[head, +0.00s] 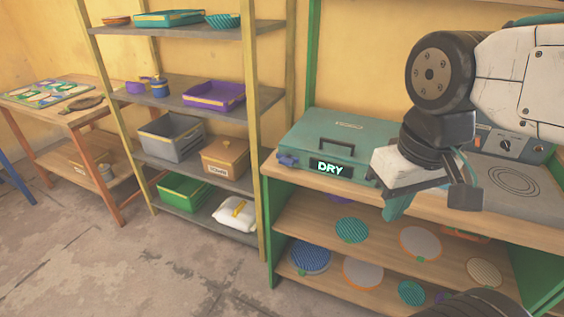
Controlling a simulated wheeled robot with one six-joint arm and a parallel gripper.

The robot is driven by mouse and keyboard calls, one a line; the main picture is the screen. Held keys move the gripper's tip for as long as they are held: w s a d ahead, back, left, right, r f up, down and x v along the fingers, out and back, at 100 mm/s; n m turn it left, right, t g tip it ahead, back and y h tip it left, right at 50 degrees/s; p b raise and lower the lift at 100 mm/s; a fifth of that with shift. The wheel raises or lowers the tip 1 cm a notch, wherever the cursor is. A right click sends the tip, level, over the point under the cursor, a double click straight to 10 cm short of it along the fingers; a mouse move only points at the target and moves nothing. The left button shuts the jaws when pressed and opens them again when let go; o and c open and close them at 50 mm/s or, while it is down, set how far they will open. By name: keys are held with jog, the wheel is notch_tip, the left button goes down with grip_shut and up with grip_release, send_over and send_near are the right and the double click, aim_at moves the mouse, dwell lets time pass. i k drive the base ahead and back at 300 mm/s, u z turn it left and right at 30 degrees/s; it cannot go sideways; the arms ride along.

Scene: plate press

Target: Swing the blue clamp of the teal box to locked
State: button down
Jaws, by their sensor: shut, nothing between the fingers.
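The teal box (318,131) sits on the wooden top of the workbench, with a black handle on its lid and a lit "DRY" sign (330,168) on its front. The lid appears down. The blue clamp (286,159) is a small dark-blue piece at the box's front left corner; its exact position is too small to tell. My gripper (397,207) hangs in front of the box's right end, pointing down, clear of the clamp and well to its right. Its teal fingers are shut and empty. My arm hides the box's right front corner.
Right of the box is a control panel with a black knob (505,145) and a round-marked plate (506,179). Shelves below hold several round discs (352,230). A grey rack (176,90) with trays and bins stands left. Open floor (110,265) lies in front.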

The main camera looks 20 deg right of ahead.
aim_at(288, 160)
jog(key=k, duration=0.5)
jog(key=z, duration=1.3)
jog(key=i, duration=0.95)
jog(key=u, duration=1.7)
